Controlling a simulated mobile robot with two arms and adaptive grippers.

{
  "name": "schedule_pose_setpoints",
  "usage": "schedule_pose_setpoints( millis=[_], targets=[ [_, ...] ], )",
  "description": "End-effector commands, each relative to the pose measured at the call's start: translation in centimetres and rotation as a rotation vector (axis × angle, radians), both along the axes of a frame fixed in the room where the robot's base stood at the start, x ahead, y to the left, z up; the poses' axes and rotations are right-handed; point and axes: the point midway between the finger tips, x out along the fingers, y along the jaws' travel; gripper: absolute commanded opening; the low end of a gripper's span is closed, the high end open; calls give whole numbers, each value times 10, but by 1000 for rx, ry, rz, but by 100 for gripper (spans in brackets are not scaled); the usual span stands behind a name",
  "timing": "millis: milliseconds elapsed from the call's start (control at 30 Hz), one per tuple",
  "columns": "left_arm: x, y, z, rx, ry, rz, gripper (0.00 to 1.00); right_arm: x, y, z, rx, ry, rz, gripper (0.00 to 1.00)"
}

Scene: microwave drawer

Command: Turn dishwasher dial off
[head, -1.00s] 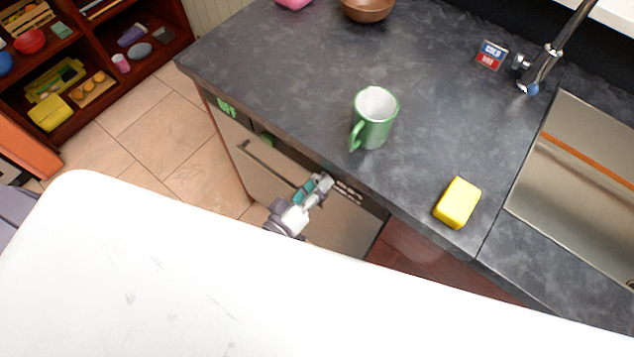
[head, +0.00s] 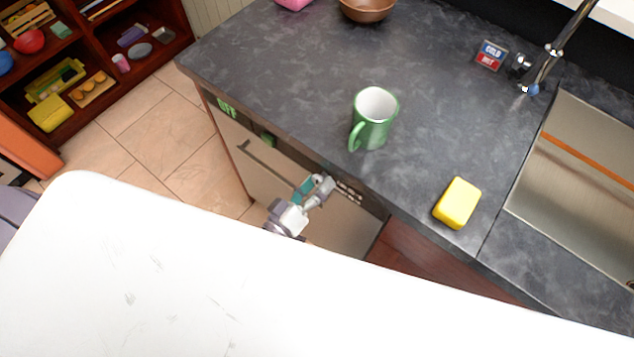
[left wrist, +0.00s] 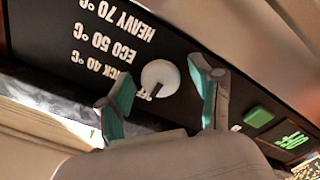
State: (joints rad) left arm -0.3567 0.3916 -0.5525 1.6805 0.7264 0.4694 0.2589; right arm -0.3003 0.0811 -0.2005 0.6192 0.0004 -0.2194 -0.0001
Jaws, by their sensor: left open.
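The dishwasher (head: 285,205) is built in under the dark counter, with a black control panel (left wrist: 60,45) along its top. In the left wrist view a round white dial (left wrist: 160,76) with a short dark pointer mark sits on the panel. Upside-down labels for heavy, eco and quick programmes run beside it, and a partly hidden label is near the pointer. My left gripper (left wrist: 162,92) is open, its teal fingers on either side of the dial; contact cannot be told. In the head view the left gripper (head: 318,188) is at the panel and the dial is not clear.
A green button (left wrist: 258,117) and a lit green display (left wrist: 291,139) are on the panel. The display also shows in the head view (head: 227,107). A green mug (head: 374,120) and a yellow sponge (head: 457,203) stand on the counter above. A door handle (head: 265,163) runs below the panel.

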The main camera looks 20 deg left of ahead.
Motion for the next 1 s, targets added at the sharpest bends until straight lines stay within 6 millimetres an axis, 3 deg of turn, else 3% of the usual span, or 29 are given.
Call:
schedule_pose_setpoints(
  millis=[167, 400, 600, 1000],
  targets=[
    [-21, 8, -1, 3, 4, -1, 65, 1, 0, 0, 0, -1, 0, 0],
    [-70, 26, -1, 1, 4, -1, 65, 1, 1, 0, 1, -1, -1, 0],
    [-100, 37, -1, 1, 4, 0, 65, 1, 1, 0, 1, -1, -1, 0],
    [-112, 41, 0, 0, 0, 0, 65, 1, 1, 0, 1, -1, -1, 0]
  ],
)
